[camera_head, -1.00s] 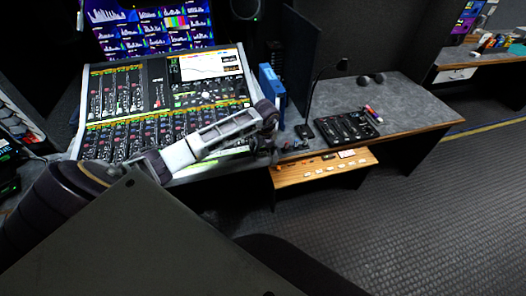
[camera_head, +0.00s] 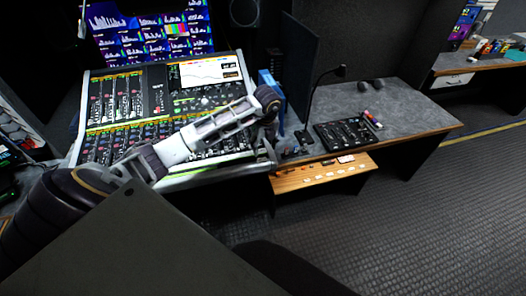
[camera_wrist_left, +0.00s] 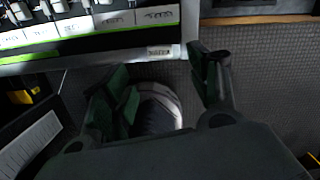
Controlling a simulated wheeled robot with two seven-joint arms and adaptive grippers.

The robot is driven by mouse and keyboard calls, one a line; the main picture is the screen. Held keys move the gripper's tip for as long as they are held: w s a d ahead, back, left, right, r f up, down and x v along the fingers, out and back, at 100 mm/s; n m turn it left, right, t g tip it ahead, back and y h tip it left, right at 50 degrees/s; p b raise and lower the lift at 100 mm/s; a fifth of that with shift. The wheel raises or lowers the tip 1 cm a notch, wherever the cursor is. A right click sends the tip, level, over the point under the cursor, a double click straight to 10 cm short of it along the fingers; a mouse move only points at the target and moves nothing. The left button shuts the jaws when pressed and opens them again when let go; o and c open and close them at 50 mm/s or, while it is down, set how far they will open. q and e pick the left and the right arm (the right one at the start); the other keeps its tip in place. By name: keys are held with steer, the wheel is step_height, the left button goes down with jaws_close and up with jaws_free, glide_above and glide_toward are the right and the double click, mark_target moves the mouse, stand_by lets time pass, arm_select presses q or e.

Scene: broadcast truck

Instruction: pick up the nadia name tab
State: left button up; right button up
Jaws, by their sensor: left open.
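Several small white tabs (camera_head: 320,176) lie on the pulled-out wooden drawer (camera_head: 290,184) under the desk. Their lettering is too small to read, so I cannot tell which is the nadia name tab. My left gripper (camera_head: 269,151) points down near the right front corner of the mixing console, left of the drawer. In the left wrist view my left gripper (camera_wrist_left: 166,82) is open, with nothing between its fingers. A small label (camera_wrist_left: 158,51) with unreadable print shows on the console's front edge. My right gripper is not in view.
The mixing console (camera_head: 215,172) stands left of the drawer. A blue binder (camera_head: 274,91), a monitor (camera_head: 301,62), a gooseneck lamp (camera_head: 313,98) and a black control panel (camera_head: 345,134) are on the desk (camera_head: 405,110). The floor (camera_head: 400,220) in front is clear.

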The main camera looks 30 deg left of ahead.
arm_select(q)
steer(key=shift+s+d+r, duration=0.1)
steer(key=shift+d+r, duration=0.1)
steer(key=shift+r, duration=1.7)
